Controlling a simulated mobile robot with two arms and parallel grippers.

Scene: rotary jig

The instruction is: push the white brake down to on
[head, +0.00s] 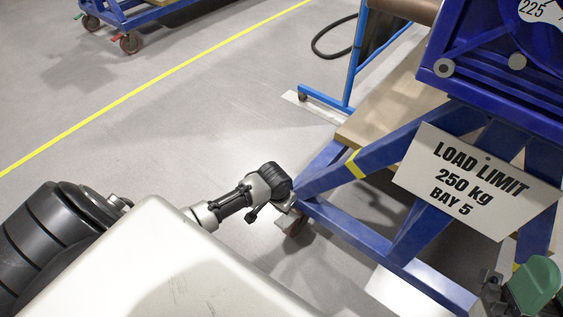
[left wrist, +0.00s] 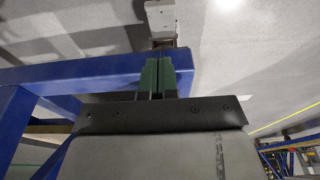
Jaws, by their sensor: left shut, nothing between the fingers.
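The white brake (left wrist: 162,20) shows as a pale block at the top middle of the left wrist view, by a caster under the blue frame. My left gripper (left wrist: 157,60) is shut and empty, its two green fingers side by side and pointing at the brake. A small gap seems to lie between fingertips and brake; I cannot tell whether they touch. In the head view my left gripper (head: 284,200) is low at the near left foot of the blue jig frame (head: 345,222). There the wrist hides most of the brake.
A "LOAD LIMIT 250 kg BAY 5" sign (head: 478,180) hangs on the jig. A green rounded piece (head: 535,284) is at the lower right. A blue cart (head: 125,15) stands at the back beyond a yellow floor line (head: 150,85). Floor left of the jig is clear.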

